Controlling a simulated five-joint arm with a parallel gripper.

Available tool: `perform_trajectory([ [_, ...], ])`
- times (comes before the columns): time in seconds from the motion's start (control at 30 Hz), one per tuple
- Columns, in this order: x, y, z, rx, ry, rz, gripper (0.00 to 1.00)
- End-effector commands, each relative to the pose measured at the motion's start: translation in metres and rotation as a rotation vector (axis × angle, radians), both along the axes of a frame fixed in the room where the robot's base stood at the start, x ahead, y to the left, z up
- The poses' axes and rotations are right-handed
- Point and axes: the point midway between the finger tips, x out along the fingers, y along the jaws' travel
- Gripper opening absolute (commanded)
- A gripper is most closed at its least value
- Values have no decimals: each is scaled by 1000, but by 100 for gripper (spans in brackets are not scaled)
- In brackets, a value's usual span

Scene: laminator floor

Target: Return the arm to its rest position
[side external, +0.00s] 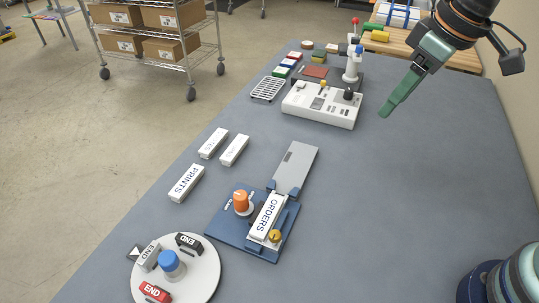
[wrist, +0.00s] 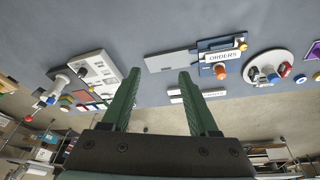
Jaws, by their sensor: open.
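My gripper (side external: 386,112) has green fingers and hangs in the air above the table at the upper right of the side view, right of the white control box. In the wrist view my gripper (wrist: 157,77) shows its two fingers spread apart with nothing between them. In the side view the fingers overlap, so the gap does not show there. The fingertips touch nothing that I can see.
The grey table (side external: 420,200) is clear at the right. A blue fixture (side external: 225,223) holds a white ORDERS block (side external: 268,215). A white control box (side external: 320,104), loose white blocks (side external: 187,183) and a round white turntable (side external: 207,270) with END blocks stand left of my gripper. A wooden board (side external: 462,59) lies behind.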

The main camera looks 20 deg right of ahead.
Motion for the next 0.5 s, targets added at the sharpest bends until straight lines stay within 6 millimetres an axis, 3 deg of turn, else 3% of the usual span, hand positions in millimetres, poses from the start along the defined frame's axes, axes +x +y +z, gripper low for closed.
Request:
perform_trajectory([
  [0.03, -5, -21, 4, 15, -33, -73, 60],
  [0.2, -22, -70, 4, 49, -112, -269, 60],
  [0.33, -32, -91, 2, 64, -152, -361, 60],
  [0.5, -37, -101, 0, 70, -169, -406, 60],
])
